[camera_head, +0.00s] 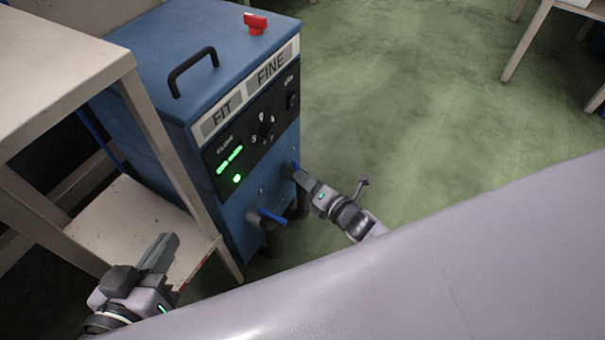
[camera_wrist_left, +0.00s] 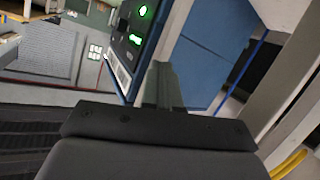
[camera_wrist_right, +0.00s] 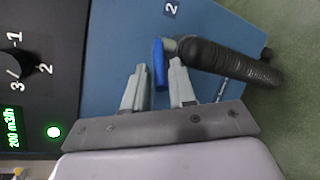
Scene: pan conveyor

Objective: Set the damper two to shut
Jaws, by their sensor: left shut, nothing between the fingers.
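The blue lever of damper two (camera_wrist_right: 159,64) sits at the root of a black hose (camera_wrist_right: 225,60), beside a "2" label on the blue machine. In the head view the lever (camera_head: 295,167) is mostly hidden by my right gripper (camera_head: 300,178). In the right wrist view my right gripper (camera_wrist_right: 160,68) is open, with the lever between its fingertips and a gap visible on each side. My left gripper (camera_head: 168,243) is shut and empty, low at the left near the table; its fingers (camera_wrist_left: 163,80) also show in the left wrist view.
The blue machine (camera_head: 225,60) has a dial (camera_head: 265,127), green lights and a red knob (camera_head: 255,22) on top. A second blue lever (camera_head: 272,216) is lower left of damper two. A beige table (camera_head: 60,65) stands at left.

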